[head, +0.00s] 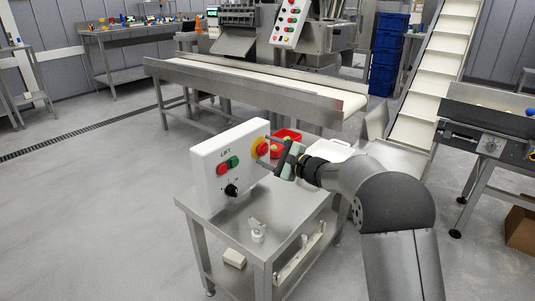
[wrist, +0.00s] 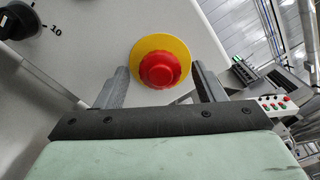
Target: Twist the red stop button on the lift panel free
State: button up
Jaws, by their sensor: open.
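The lift panel (head: 222,173) is a white box labelled LIFT, standing upright on a metal table. Its red stop button (head: 262,148) sits on a yellow disc at the panel's right end. In the wrist view the red stop button (wrist: 160,70) is at the upper middle, on the yellow disc (wrist: 143,49). My gripper (head: 269,148) is at the panel's face by the button. In the wrist view my gripper (wrist: 160,85) is open, with one finger to each side of the button. I cannot tell whether the fingers touch it.
The panel also has a red button (head: 222,168), a green button (head: 234,161) and a black knob (head: 231,190). A red bin (head: 288,135) stands behind my gripper. The metal table (head: 213,225) holds small white parts. A conveyor (head: 250,85) runs behind.

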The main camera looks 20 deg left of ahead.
jog(key=shift+w+a, duration=0.1)
jog(key=shift+a, duration=0.2)
jog(key=c, duration=1)
jog(key=shift+m, duration=0.3)
jog(key=m+p, duration=0.2)
jog(key=m, duration=0.1)
jog(key=m+p, duration=0.2)
jog(key=shift+r, duration=0.25)
jog(key=shift+f+m+p, duration=0.1)
jog(key=shift+m+p, duration=1.2)
jog(key=shift+m, duration=0.3)
